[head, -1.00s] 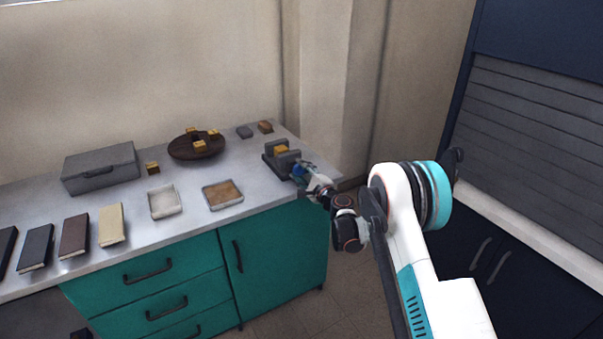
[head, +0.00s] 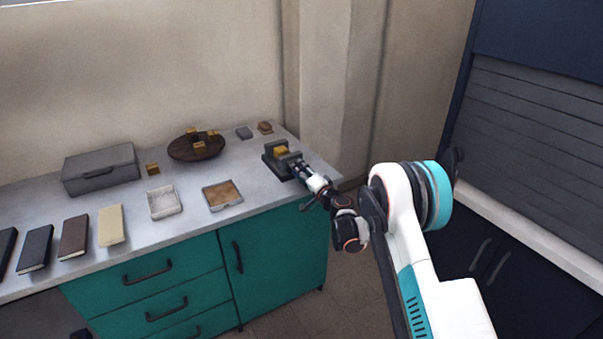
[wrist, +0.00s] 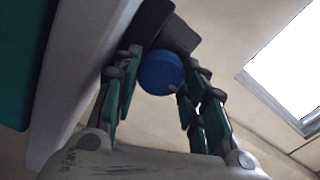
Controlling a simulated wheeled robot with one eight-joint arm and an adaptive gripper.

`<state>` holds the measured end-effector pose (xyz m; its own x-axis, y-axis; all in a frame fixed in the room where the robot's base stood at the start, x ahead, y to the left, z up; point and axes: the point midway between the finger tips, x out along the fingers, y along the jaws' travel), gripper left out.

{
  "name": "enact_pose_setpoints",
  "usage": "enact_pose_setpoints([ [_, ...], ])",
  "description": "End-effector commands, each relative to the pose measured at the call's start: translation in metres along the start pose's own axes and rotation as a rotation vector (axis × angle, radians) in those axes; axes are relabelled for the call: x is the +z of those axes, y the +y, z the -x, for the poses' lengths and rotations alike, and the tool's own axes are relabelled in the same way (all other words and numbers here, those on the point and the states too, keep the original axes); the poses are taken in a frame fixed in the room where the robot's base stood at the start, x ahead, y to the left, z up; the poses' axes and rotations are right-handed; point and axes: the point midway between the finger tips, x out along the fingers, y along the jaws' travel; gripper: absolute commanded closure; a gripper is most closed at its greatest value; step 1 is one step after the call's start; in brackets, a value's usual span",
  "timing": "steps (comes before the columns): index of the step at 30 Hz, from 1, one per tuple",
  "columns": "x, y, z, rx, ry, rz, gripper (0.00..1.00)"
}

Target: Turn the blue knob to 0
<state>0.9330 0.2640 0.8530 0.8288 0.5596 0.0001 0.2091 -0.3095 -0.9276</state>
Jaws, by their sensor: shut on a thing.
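The blue knob (wrist: 160,73) is round and sits on the side of a dark grey vise-like device (head: 270,158) on the right end of the counter. A small pale mark shows at the knob's lower right edge in the wrist view. My gripper (wrist: 162,78) has a finger on either side of the knob and is shut on it. In the head view my gripper (head: 300,169) reaches the device from the right front and hides the knob. No number or scale can be read. A yellow block (head: 281,150) sits between the device's upright plates.
The grey counter (head: 250,178) holds two small trays (head: 164,214) (head: 239,202), a round brown board (head: 180,153) with yellow blocks, a grey box (head: 100,182) and several books (head: 111,239) to the left. A wall corner stands behind the device.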

Motion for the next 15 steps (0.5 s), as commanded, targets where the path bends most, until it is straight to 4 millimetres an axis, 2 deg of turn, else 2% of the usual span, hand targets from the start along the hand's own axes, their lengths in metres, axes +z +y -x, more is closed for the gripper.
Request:
enact_pose_setpoints([
  [15, 0.0015, 0.0006, 0.0006, 0.000, -0.002, 0.107, 0.85],
])
